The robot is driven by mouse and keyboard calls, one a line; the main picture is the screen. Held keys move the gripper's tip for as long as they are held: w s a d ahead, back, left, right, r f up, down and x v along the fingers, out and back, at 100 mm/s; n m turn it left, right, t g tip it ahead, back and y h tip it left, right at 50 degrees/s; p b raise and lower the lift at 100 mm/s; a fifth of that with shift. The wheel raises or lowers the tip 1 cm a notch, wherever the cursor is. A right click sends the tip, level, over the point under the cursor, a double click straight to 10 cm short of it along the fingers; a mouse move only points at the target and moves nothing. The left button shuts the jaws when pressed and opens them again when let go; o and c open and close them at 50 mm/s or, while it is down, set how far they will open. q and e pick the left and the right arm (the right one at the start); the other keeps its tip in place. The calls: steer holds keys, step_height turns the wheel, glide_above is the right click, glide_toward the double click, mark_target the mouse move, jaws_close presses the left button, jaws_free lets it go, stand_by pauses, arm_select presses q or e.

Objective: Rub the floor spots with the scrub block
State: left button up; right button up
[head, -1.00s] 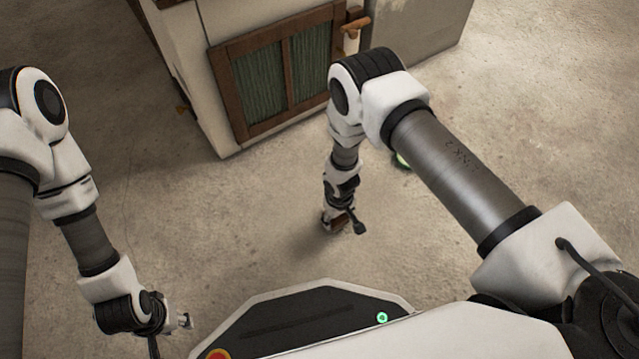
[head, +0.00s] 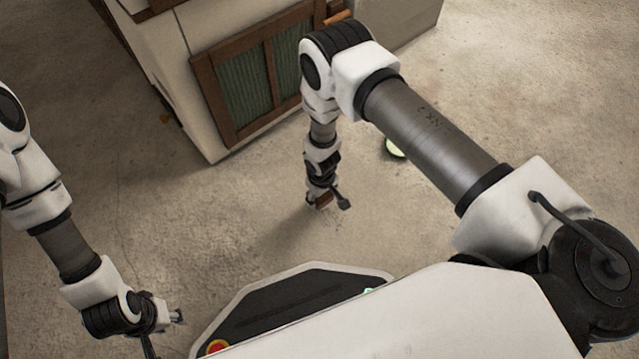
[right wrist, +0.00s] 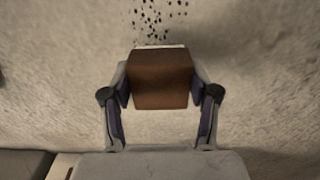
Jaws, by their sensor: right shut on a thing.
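The scrub block (right wrist: 160,80) is brown with a pale edge at its far side. My right gripper (right wrist: 160,88) is shut on it, one finger at each side. In the head view the block (head: 323,200) shows small under my right gripper (head: 322,196), low over the floor; I cannot tell whether it touches. A patch of dark floor spots (right wrist: 158,18) lies just beyond the block in the right wrist view; its near end may be hidden by the block. My left gripper (head: 176,317) is at the lower left in the head view, over bare floor, with its fingers too small to read.
A white cabinet (head: 205,125) with brown-framed green doors (head: 255,85) stands behind and left of my right arm. A pale green round thing (head: 395,147) lies on the floor, partly behind that arm. Floor between the cabinet and my base is clear.

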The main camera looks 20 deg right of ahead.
steer(key=shift+r+p, duration=1.6)
steer(key=shift+r, duration=0.5)
steer(key=shift+w, duration=0.1)
